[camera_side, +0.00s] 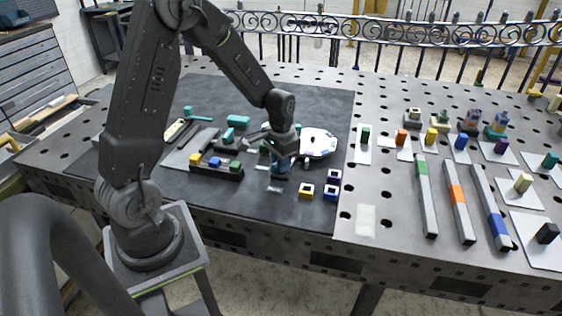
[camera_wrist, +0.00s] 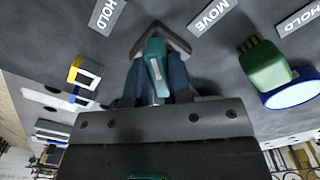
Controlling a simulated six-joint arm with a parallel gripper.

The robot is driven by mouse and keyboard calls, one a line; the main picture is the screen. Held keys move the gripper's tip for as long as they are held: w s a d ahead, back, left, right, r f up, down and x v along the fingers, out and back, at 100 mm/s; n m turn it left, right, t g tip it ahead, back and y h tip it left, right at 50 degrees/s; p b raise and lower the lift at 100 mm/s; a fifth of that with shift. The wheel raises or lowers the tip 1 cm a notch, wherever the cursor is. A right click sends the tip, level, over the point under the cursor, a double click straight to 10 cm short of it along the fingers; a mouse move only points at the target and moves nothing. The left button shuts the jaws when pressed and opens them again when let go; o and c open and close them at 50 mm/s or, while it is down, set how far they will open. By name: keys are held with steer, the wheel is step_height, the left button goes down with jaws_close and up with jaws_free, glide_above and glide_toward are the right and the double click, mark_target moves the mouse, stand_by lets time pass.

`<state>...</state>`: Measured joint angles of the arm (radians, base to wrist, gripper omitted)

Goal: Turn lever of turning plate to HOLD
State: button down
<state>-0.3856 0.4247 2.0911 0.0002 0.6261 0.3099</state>
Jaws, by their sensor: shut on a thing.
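The teal lever (camera_wrist: 155,65) stands on a grey, pointed turning plate (camera_wrist: 174,38) in the wrist view. My gripper (camera_wrist: 155,85) has its two blue-grey fingers on either side of the lever and is shut on it. The plate's point is at the top, between a HOLD label (camera_wrist: 107,15) on the left and a MOVE label (camera_wrist: 210,17) on the right. Another HOLD label (camera_wrist: 298,18) is at the far right. In the side view my gripper (camera_side: 280,168) is low over the dark mat, and it largely hides the lever and plate.
In the wrist view a green piece with a blue disc (camera_wrist: 268,68) is at right and a yellow-and-white bracket (camera_wrist: 80,78) at left. In the side view, yellow (camera_side: 306,191) and blue (camera_side: 331,193) square pieces lie near my gripper, with a block rack (camera_side: 215,171) to its left.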

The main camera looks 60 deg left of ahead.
steer(key=n, duration=0.4)
steer(key=shift+n, duration=2)
steer(key=c, duration=1)
jaws_free()
steer(key=shift+c, duration=0.2)
steer(key=shift+r, duration=0.1)
step_height(320, 180, up, 14)
